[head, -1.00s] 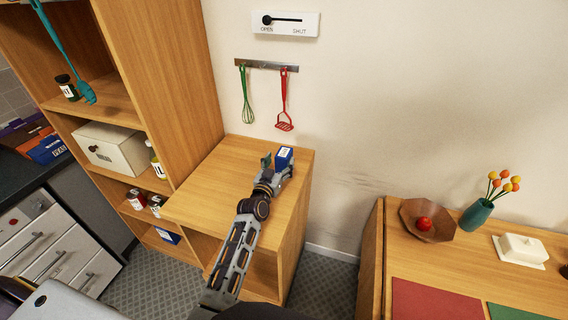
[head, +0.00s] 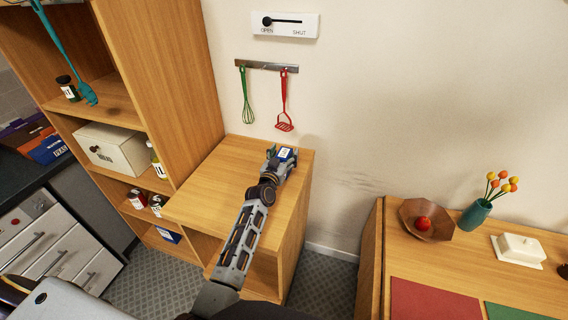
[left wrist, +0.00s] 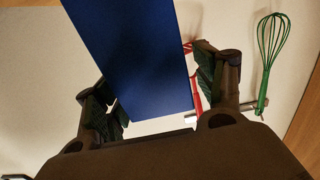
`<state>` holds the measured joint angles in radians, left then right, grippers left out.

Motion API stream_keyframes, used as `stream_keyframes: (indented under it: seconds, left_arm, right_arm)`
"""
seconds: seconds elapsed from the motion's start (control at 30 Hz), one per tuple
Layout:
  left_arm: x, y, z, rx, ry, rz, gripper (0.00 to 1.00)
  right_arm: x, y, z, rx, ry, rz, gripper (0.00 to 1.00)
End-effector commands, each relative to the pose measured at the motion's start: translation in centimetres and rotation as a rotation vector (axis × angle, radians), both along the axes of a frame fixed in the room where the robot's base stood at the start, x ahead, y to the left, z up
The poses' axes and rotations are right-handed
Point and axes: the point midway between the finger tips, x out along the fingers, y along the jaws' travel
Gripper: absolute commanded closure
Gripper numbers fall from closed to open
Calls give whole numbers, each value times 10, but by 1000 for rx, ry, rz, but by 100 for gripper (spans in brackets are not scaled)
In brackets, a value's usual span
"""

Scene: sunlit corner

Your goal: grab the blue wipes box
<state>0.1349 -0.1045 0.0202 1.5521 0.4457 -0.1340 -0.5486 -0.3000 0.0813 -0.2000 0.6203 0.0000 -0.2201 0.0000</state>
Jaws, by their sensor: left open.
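The blue wipes box (head: 286,154) stands on the low wooden cabinet near the wall, its white-labelled top showing in the head view. In the left wrist view its plain blue side (left wrist: 135,55) fills the middle. My left gripper (head: 281,156) is at the box, with its fingers on either side of it. In the left wrist view the gripper (left wrist: 150,95) is open, one finger left and one right of the box, with a gap visible on the left. Whether the right finger touches is unclear. My right gripper is not in view.
The low cabinet top (head: 215,180) is otherwise clear. A tall shelf (head: 165,80) stands to its left. A green whisk (head: 247,105) and a red masher (head: 284,110) hang on the wall behind. A table with a wooden bowl (head: 428,220) is at the right.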

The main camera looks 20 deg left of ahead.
Motion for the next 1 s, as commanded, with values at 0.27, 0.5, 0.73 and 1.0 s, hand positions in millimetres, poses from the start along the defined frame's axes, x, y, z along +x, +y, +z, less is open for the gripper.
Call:
stream_keyframes:
  seconds: [0.27, 0.5, 0.73, 1.0]
  left_arm:
    - [0, 0, 0, 0, 0, 0, 30]
    - [0, 0, 0, 0, 0, 0, 38]
    - [0, 0, 0, 0, 0, 0, 68]
    - [0, 0, 0, 0, -1, 0, 84]
  right_arm:
    - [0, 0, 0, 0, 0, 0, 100]
    - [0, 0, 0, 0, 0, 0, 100]
    - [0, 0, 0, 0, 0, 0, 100]
    - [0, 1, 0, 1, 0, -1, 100]
